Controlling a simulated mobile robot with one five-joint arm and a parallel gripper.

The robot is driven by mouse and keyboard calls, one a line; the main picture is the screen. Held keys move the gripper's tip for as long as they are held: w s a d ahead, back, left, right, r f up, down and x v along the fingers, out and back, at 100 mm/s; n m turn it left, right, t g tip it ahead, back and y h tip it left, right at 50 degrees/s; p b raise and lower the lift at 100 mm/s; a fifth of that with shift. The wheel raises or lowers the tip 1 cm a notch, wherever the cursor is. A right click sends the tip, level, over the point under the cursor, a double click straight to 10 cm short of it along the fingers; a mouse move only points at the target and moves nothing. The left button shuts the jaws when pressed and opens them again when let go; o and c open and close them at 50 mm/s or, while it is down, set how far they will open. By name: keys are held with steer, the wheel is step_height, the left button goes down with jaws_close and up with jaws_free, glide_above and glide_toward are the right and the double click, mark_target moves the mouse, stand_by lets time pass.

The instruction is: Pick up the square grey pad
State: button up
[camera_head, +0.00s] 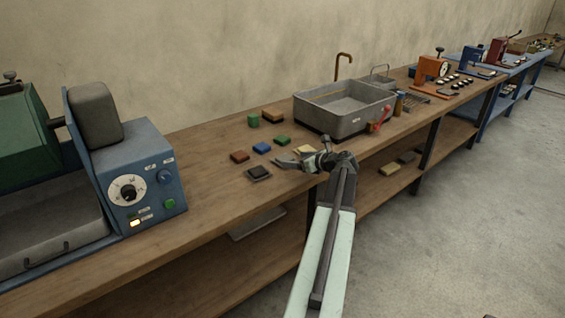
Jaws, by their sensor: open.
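A small square dark grey pad (259,172) lies flat on the wooden bench top, near its front edge and left of my arm. My gripper (283,162) is open and points left. In the picture its jaw tips are a little to the right of the pad and slightly higher. No contact between them shows, and nothing shows between the jaws. The height of the jaws above the bench is hard to tell.
Behind the pad lie brown (239,157), blue (262,148) and green (283,139) pads, with a pale yellow pad (305,149) close by my gripper. A grey sink tub (343,115) stands right, a blue machine (138,180) left. Bare bench separates machine and pads.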

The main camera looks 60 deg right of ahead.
mark_target(288, 159)
steer(key=b+x, duration=0.2)
steer(key=x, duration=0.3)
steer(key=shift+w+a+f, duration=0.1)
steer(key=shift+f, duration=0.1)
steer(key=shift+r, duration=0.1)
steer(key=c, duration=1.5)
steer(key=shift+r+p, duration=0.5)
steer(key=shift+r, duration=0.05)
step_height(288, 159, up, 3)
steer(key=p, duration=0.3)
steer(key=shift+r, duration=0.15)
steer(key=s+a, duration=0.3)
steer(key=s, duration=0.1)
steer(key=s+a, duration=0.3)
steer(key=s, duration=0.1)
steer(key=s+a+p, duration=0.1)
steer(key=s+a, duration=0.3)
steer(key=shift+s+a+r, duration=0.15)
steer(key=shift+s+r, duration=0.05)
steer(key=shift+r, duration=0.1)
